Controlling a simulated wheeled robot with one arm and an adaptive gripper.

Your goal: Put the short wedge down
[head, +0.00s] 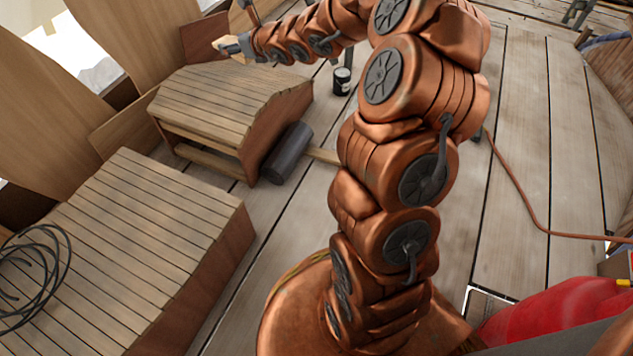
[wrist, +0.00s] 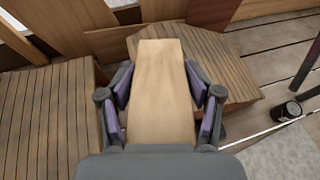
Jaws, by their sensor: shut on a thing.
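The short wedge (wrist: 160,85) is a pale wooden block in the wrist view, long and flat-faced, reaching forward from my gripper. My gripper (wrist: 162,100) is shut on it, with purple pads against its left and right sides. The wedge appears held above the slatted wooden platforms; its underside is hidden. In the head view my gripper (head: 236,46) is small and far off at the upper left, beyond the slatted platform, and the wedge is hard to make out there.
A slatted platform (head: 225,100) stands below my arm, another (head: 125,250) nearer at left with a black cable coil (head: 35,275). A dark mallet (head: 287,153) lies on the plank floor. A black can (head: 342,80) stands beyond. An orange cord (head: 530,215) crosses open floor at right.

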